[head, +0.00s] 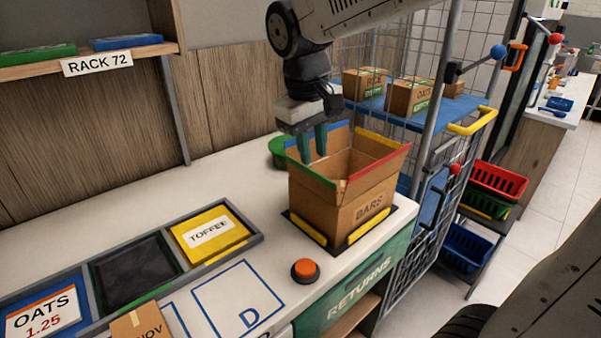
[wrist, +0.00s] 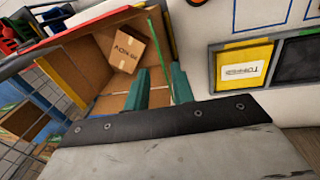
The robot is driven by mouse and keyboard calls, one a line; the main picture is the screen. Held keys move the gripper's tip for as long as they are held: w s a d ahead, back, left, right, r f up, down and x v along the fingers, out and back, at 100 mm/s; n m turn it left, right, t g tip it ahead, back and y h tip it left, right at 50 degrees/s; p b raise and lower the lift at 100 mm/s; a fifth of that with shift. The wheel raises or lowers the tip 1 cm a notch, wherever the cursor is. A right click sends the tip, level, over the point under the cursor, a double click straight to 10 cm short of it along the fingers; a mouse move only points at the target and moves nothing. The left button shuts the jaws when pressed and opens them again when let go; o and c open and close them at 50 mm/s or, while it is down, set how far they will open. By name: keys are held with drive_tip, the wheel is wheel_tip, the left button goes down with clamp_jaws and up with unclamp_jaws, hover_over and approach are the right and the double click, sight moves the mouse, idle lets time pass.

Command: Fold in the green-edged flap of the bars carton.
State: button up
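The bars carton (head: 345,195) stands open on the counter with its flaps raised. Its green-edged flap (head: 311,173) is upright on the left side; in the wrist view it shows as a thin green-edged strip (wrist: 157,50). My gripper (head: 314,158) points down at the back left of the carton. In the wrist view its two teal fingers (wrist: 160,87) are apart, with the green edge running between them. Whether either finger touches the flap cannot be told. A small brown box (wrist: 124,52) lies inside the carton.
The other flaps have red (head: 372,176), yellow (head: 380,139) and blue edges. An orange button (head: 305,270) is in front of the carton. A tray with a toffee compartment (head: 211,233) lies to the left. A wire cage with a blue shelf (head: 425,119) stands behind at right.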

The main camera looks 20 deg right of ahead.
sight(302, 171)
drive_tip(key=w, duration=0.1)
drive_tip(key=w+a, duration=0.1)
drive_tip(key=w, duration=0.1)
drive_tip(key=shift+w+a+f+n, duration=0.2)
drive_tip(key=shift+w+f+n, duration=0.05)
drive_tip(key=shift+f+n, duration=0.05)
drive_tip(key=f, duration=0.5)
drive_tip(key=w+d+f, duration=0.1)
drive_tip(key=f, duration=0.1)
drive_tip(key=shift+d+f, duration=0.1)
drive_tip(key=shift+f, duration=0.25)
clamp_jaws()
